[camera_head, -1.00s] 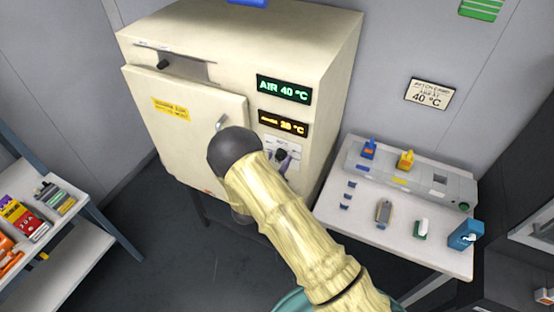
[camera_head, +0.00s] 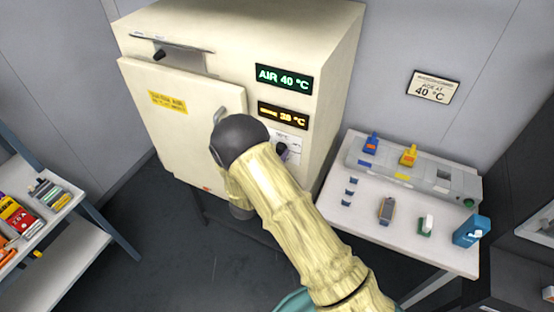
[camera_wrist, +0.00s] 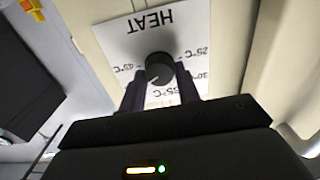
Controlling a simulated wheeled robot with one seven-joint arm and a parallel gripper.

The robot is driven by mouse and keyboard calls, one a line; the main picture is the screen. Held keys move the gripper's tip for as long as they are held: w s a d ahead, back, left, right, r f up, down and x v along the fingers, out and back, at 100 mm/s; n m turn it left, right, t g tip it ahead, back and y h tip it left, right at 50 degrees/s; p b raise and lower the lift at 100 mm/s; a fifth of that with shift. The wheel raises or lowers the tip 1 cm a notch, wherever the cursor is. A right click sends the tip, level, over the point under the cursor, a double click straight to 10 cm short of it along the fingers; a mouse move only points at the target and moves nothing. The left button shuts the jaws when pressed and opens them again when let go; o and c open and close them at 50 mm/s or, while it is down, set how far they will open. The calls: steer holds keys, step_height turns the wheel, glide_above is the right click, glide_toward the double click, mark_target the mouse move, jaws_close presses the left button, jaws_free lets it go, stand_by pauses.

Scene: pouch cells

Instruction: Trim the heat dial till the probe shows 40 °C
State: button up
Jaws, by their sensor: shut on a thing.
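The heat dial (camera_wrist: 159,65), a round black knob, sits on a white scale plate (camera_wrist: 148,28) marked HEAT, which appears upside down in the wrist view. My gripper (camera_wrist: 160,76) is shut on the dial, one dark finger on each side. In the head view my arm hides most of the dial area. The oven (camera_head: 210,95) is cream and its door is closed. Its green display (camera_head: 284,79) reads AIR 40 °C. The amber probe display (camera_head: 283,116) below seems to read 38 °C, the last digit blurred.
A wall sign (camera_head: 433,88) reads 40 °C. A side table (camera_head: 400,235) at right holds a grey panel (camera_head: 455,182), blue and yellow clips and small items. A shelf (camera_head: 85,245) with coloured packs stands at left. The oven door handle (camera_head: 217,117) is near my arm.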

steer(key=m+b, duration=0.5)
steer(key=b, duration=0.3)
steer(key=shift+f, duration=0.15)
steer(key=o, duration=1)
steer(key=shift+c, duration=0.2)
steer(key=shift+s, duration=0.1)
steer(key=b+v, duration=0.5)
steer(key=v, duration=1.2)
